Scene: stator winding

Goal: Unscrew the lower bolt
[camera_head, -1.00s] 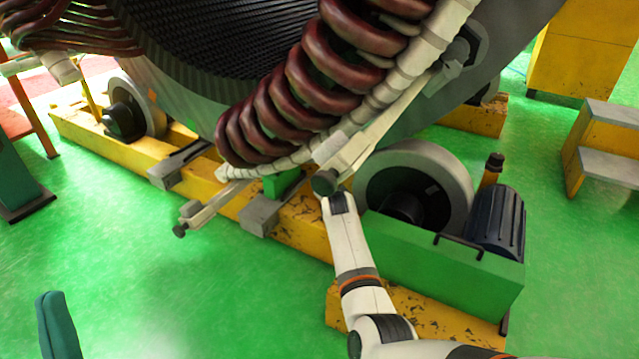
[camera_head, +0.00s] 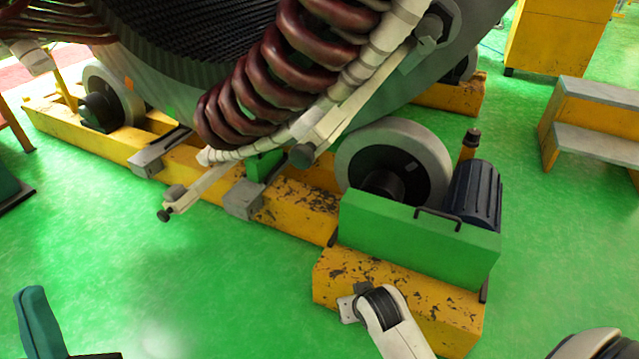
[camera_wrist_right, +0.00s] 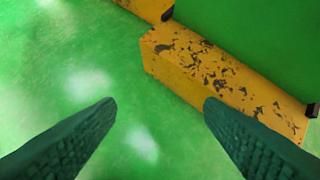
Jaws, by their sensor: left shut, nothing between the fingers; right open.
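A pale clamp bar runs along the lower edge of the red-brown coil (camera_head: 270,75). A dark round bolt head (camera_head: 302,156) sits at its middle, and another (camera_head: 164,215) sits at the lower left end of a bar below the coil. No gripper touches either one. My left gripper (camera_head: 32,300) is at the bottom left of the head view, shut and empty, over the floor. My right gripper (camera_wrist_right: 160,103) is open and empty in the right wrist view, with green floor and a yellow beam beyond its fingers. The head view does not clearly show its fingers.
A green housing (camera_head: 415,235) with a grey roller (camera_head: 425,160) and a dark motor (camera_head: 475,195) stands on the yellow frame (camera_head: 320,215). Grey steps (camera_head: 590,135) stand at the right. The green floor in front of the frame is clear.

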